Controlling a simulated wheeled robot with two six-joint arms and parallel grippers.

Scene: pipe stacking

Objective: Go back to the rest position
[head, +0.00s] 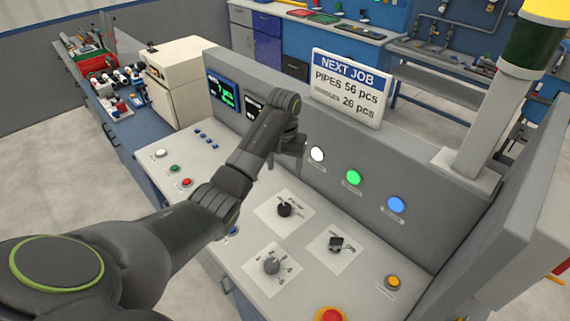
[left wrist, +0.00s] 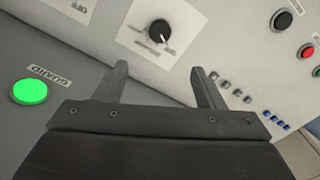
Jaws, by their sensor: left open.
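My left gripper (head: 290,143) is at the end of the dark arm that reaches over the control console (head: 210,262) in the head view. In the left wrist view its two fingers (left wrist: 161,88) are spread apart with nothing between them. They are over the console, near a black rotary knob (left wrist: 159,32) and a lit green button (left wrist: 30,91). I cannot tell whether the fingers touch the panel. My right gripper is in neither view.
The upright panel has lit white (head: 317,154), green (head: 353,177) and blue (head: 396,204) buttons. A red button (head: 331,315) is at the front edge. A signal tower (head: 490,120) stands at the right. A "NEXT JOB" sign (head: 346,86) stands behind the panel.

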